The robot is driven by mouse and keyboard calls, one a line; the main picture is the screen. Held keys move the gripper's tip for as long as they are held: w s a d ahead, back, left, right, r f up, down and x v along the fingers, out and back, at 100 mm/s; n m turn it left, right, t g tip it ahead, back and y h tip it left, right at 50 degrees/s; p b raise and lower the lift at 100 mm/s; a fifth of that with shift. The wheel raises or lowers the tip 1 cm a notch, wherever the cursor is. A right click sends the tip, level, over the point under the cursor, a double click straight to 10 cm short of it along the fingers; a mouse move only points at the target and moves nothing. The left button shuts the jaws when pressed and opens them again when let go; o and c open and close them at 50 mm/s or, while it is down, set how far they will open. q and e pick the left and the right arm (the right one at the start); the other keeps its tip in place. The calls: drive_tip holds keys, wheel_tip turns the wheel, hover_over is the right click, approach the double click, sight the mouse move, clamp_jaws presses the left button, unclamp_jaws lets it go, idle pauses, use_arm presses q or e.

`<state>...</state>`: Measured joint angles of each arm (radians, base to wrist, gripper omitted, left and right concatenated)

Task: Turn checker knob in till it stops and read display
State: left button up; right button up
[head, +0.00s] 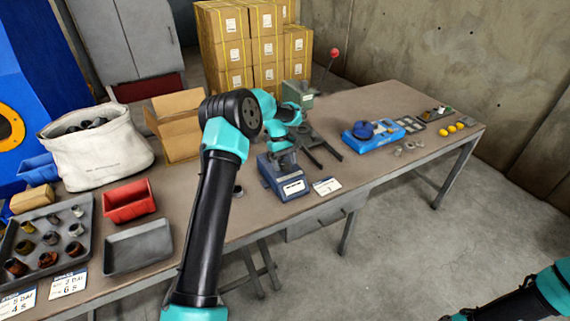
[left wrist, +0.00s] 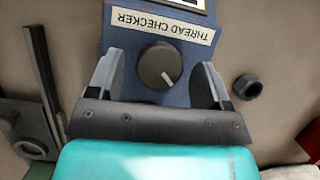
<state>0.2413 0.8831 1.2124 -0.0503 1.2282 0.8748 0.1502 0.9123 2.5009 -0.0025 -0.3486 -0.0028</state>
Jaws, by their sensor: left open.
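The thread checker (head: 270,183) is a blue box near the front edge of the bench. Its white display (head: 293,187) faces front, but I cannot make out a reading. In the left wrist view its round dark grey knob (left wrist: 157,68) carries a white pointer line, beside an upside-down "THREAD CHECKER" label (left wrist: 162,24). My left gripper (head: 283,157) is over the checker. In the left wrist view its open fingers stand on either side of the knob, with gaps to both. My right arm shows at the lower right, its gripper out of view.
A dark nut (left wrist: 247,87) lies beside the checker, and a white card (head: 326,186) stands to its right. A lever press (head: 298,97) stands behind. A blue tray (head: 372,135) is farther right. A red bin (head: 129,201) and a grey tray (head: 138,247) are left.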

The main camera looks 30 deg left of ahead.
use_arm(q)
drive_tip(key=shift+d+f, duration=0.1)
drive_tip(key=shift+f, duration=0.15)
drive_tip(key=shift+c, duration=0.4)
drive_tip(key=c, duration=0.8)
drive_tip(key=shift+m, duration=0.5)
drive_tip(key=m+g+y, duration=0.1)
drive_tip(key=m, duration=0.2)
drive_tip(key=shift+m+g+y, duration=0.5)
drive_tip(key=shift+m+y, duration=0.3)
drive_tip(key=shift+m, duration=1.5)
